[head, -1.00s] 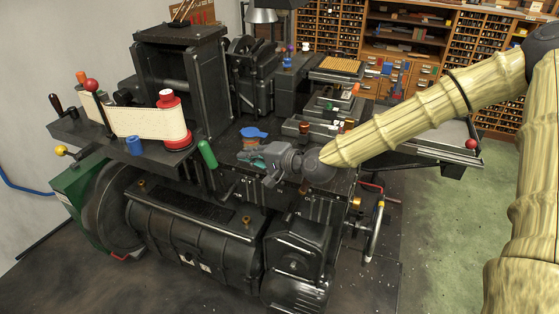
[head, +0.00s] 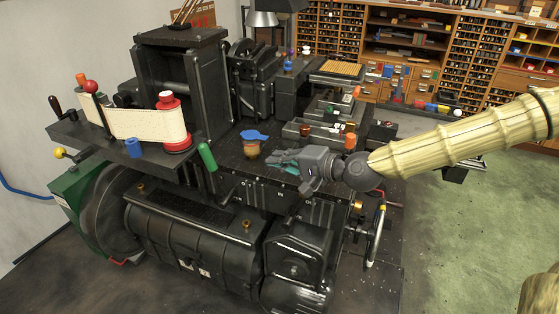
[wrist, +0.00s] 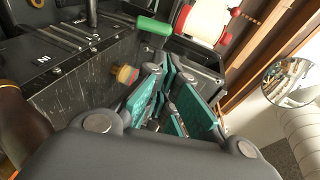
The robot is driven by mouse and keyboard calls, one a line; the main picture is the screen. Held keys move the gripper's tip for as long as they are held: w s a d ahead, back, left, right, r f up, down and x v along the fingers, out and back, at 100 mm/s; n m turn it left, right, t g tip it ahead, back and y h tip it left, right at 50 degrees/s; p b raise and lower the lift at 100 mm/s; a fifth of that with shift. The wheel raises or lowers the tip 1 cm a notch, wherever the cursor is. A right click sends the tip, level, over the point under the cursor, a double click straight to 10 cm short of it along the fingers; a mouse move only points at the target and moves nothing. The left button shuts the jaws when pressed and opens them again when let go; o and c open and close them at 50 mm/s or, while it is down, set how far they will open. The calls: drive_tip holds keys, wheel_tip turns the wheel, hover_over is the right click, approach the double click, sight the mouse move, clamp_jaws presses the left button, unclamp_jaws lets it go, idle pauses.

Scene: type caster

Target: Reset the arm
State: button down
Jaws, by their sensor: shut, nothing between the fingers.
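My gripper (head: 283,163) is in the middle of the head view, in front of the black type caster (head: 190,245) and over its flat top. It points left and its fingers are shut with nothing held. In the wrist view the teal finger pads (wrist: 175,100) show, with the caster's dark metal behind them. My arm, in a cream ribbed cover, reaches in from the right edge. The green handle (head: 207,154) of the caster is left of my gripper, apart from it. It also shows in the wrist view (wrist: 154,26).
A jar with a blue lid (head: 255,135) stands on the caster top just left of and behind my gripper. A paper roll on a red spool (head: 168,115) is at the left. A handwheel (head: 377,235) is on the right.

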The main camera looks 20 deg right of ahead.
drive_tip(key=shift+s+d, duration=0.1)
drive_tip(key=shift+s, duration=0.05)
drive_tip(key=s+a+f+n+g+h, duration=0.15)
drive_tip(key=s+f, duration=0.25)
drive_tip(key=f, duration=0.5)
drive_tip(key=s+f+n+g+h, duration=0.1)
drive_tip(key=s+f+g, duration=0.3)
drive_tip(key=f, duration=0.6)
drive_tip(key=s+a+f+n+g+h, duration=0.1)
drive_tip(key=s+f+h, duration=0.1)
drive_tip(key=s+f, duration=0.5)
drive_tip(key=s+d+f+n+g+h, duration=0.2)
drive_tip(key=s+f, duration=0.7)
drive_tip(key=s, duration=0.1)
drive_tip(key=s+d+f+n+g+h, duration=0.3)
drive_tip(key=s+f, duration=0.6)
drive_tip(key=s, duration=0.2)
drive_tip(key=shift+d+n, duration=0.2)
drive_tip(key=shift+n, duration=0.15)
